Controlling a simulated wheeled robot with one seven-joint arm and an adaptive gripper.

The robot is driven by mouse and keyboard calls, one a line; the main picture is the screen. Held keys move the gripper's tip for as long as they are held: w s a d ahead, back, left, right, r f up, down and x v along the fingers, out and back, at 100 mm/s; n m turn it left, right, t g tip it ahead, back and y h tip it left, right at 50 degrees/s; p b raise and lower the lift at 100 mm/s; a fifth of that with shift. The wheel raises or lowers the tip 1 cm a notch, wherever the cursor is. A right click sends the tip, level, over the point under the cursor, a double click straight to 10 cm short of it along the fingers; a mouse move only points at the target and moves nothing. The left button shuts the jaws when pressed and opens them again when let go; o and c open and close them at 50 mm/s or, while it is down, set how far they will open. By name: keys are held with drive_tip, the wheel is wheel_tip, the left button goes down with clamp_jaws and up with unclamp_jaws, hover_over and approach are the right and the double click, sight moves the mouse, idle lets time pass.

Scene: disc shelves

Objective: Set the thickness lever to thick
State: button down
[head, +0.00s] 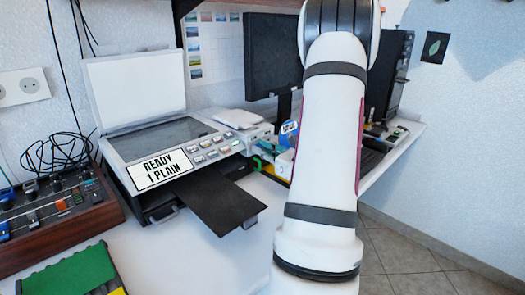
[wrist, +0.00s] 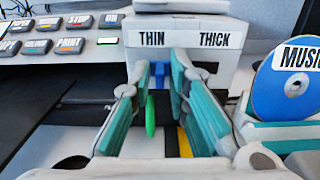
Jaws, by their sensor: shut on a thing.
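The small white box with the labels THIN and THICK (wrist: 215,39) is straight ahead in the wrist view. A blue thickness lever (wrist: 159,75) shows on its front below the word THIN, left of THICK. My gripper (wrist: 159,70) has one teal-lined finger on each side of the lever and is shut on it. The fingertips are close to the box front and partly cover the slot area.
The printer (head: 165,150) has its lid up and its display reads READY 1 PLAIN. Its black tray (head: 215,207) sticks out. A blue disc marked MUSIC (wrist: 285,85) stands close on the right. A green object (wrist: 150,117) lies below the fingers.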

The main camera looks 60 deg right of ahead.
drive_tip(key=d, duration=0.2)
drive_tip(key=s+d, duration=0.1)
drive_tip(key=d, duration=0.2)
drive_tip(key=shift+s, duration=0.15)
drive_tip(key=c, duration=1.8)
unclamp_jaws()
drive_tip(key=shift+d, duration=0.1)
drive_tip(key=shift+o, duration=0.2)
drive_tip(key=v, duration=1.2)
